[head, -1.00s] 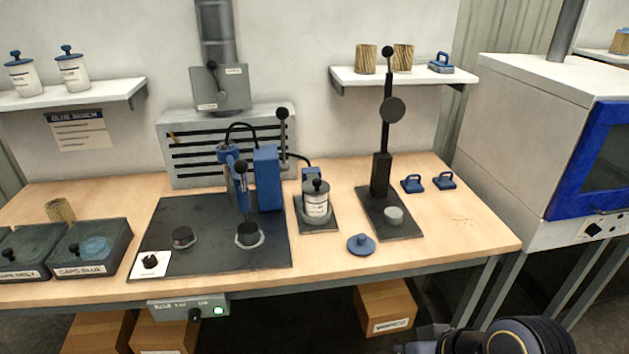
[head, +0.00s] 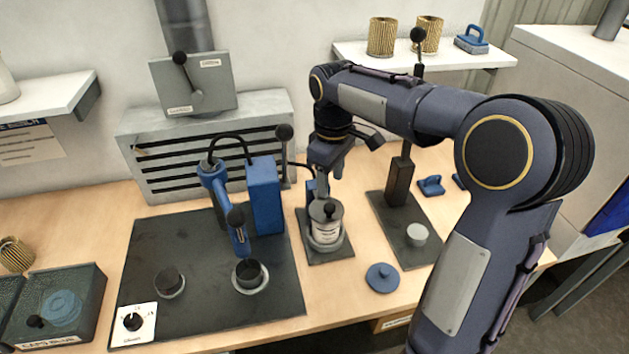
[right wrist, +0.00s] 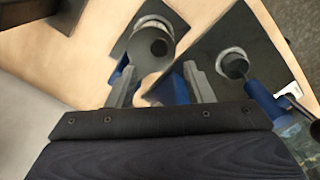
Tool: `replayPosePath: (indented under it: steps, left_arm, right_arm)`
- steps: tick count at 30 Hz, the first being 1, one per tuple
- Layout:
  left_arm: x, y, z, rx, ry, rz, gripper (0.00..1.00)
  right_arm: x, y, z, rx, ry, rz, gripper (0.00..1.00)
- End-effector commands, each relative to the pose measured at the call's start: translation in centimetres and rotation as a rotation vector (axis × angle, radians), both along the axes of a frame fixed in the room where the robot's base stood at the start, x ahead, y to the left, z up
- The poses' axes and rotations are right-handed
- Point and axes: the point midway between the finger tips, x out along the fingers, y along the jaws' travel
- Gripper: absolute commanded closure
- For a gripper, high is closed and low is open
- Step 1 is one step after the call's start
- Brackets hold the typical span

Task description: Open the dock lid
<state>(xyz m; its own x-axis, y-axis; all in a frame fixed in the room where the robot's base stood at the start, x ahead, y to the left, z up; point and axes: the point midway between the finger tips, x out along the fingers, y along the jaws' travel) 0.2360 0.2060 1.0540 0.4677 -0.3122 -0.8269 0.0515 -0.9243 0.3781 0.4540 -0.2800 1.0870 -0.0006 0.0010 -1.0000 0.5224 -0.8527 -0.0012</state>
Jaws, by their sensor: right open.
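A small dock on a dark plate (head: 335,252) stands mid-bench, with a blue part behind it. A white labelled canister (head: 326,228) with a grey top and black knob (head: 329,209) sits upright in its ring. I cannot tell whether that top is the dock lid. My right gripper (head: 322,182) is just above and behind the canister, fingers pointing down. In the right wrist view its two fingers (right wrist: 160,70) are spread and empty, with a round dark knob (right wrist: 158,46) beyond them. My left gripper is out of view.
A blue press arm (head: 232,205) stands on the dark mat to the left. A black lever stand (head: 398,182) is close on the right, partly behind my arm. A blue disc (head: 382,278) lies in front. A shelf (head: 490,55) hangs behind.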

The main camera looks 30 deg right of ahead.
Motion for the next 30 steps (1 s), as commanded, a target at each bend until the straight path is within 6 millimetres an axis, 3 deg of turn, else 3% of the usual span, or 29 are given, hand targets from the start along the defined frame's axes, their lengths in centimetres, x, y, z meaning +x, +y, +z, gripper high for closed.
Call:
replayPosePath:
  steps: [15,26,30]
  left_arm:
    - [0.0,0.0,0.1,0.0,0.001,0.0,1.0]
    - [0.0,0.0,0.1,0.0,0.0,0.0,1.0]
    - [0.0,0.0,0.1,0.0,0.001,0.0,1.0]
  right_arm:
    - [0.0,0.0,-7.0,-0.002,0.005,0.0,0.53]
    - [0.1,0.0,-7.7,-0.001,0.001,0.0,0.53]
    - [0.1,0.0,-7.7,-0.001,0.0,0.0,0.69]
